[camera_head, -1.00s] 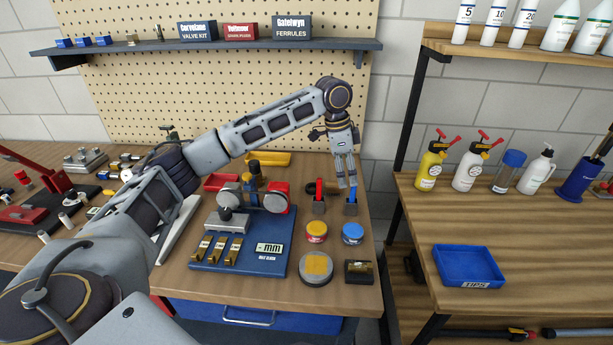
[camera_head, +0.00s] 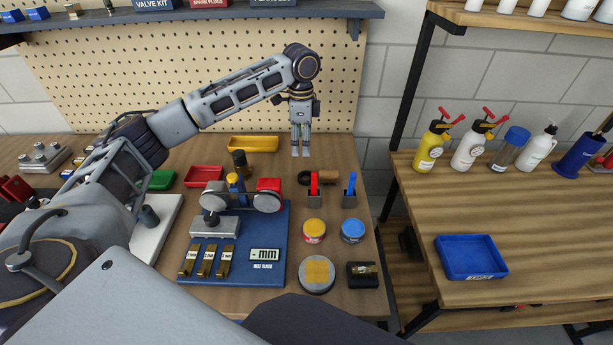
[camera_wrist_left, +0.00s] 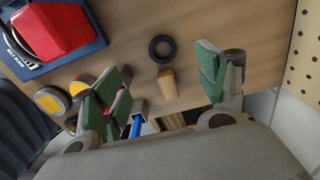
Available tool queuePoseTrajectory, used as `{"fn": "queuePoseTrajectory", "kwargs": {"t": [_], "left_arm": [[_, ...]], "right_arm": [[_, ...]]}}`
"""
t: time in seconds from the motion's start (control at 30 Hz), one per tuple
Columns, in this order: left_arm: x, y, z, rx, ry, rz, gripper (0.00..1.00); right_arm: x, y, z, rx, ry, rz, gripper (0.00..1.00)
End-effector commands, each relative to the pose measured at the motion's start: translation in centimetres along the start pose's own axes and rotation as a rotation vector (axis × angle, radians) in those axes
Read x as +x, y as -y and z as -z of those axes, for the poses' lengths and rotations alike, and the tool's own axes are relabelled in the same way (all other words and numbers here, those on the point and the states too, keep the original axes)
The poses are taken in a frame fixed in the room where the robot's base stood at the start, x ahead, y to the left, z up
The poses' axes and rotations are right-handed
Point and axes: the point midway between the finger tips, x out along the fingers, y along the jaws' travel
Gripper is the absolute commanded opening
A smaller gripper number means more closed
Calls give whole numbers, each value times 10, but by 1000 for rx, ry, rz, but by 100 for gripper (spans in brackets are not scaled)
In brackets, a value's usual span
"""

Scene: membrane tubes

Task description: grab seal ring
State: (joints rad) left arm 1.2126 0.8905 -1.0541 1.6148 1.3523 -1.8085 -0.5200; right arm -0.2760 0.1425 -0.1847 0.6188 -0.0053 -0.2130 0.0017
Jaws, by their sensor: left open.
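The seal ring (camera_wrist_left: 151,49) is a small black ring lying flat on the wooden bench in the left wrist view. In the head view it is a dark round shape (camera_head: 303,178), partly hidden behind a red-handled tool. My left gripper (camera_head: 301,153) points down above the back of the bench, near the ring. In the left wrist view the gripper's (camera_wrist_left: 157,68) green-padded fingers are spread wide, and the ring shows between and beyond them. Nothing is held. My right gripper is not in view.
A wooden piece (camera_wrist_left: 168,84) lies beside the ring. Red-handled (camera_head: 314,185) and blue-handled (camera_head: 349,187) tools stand in holders just in front. A blue gauge board (camera_head: 238,275) is to the left, with two small tins nearer. The pegboard (camera_head: 335,100) rises behind.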

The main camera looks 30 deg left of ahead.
Motion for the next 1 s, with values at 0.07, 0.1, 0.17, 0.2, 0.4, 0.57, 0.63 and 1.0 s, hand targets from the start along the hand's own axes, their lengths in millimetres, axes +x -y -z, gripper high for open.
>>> {"fn": "queuePoseTrajectory", "kwargs": {"t": [0.07, 0.1, 0.17, 0.2, 0.4, 0.57, 0.63, 1.0], "left_arm": [[0, 0, 0, 1, 0, -1, 74], [0, 0, 0, 1, 0, 0, 74], [-1, 0, 0, 1, 0, 0, 74], [-1, 0, 0, 1, 0, 0, 74], [3, 0, 0, 1, 0, -1, 74], [16, 0, 0, 0, 0, -1, 74], [24, 0, 0, 1, 1, -2, 74], [72, 0, 0, 0, 1, -1, 74]], "right_arm": [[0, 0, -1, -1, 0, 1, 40], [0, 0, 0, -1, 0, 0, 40], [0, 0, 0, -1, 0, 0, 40], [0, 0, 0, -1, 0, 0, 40], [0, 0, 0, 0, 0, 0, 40], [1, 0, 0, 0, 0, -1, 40], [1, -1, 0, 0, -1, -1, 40], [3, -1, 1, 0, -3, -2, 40]]}}
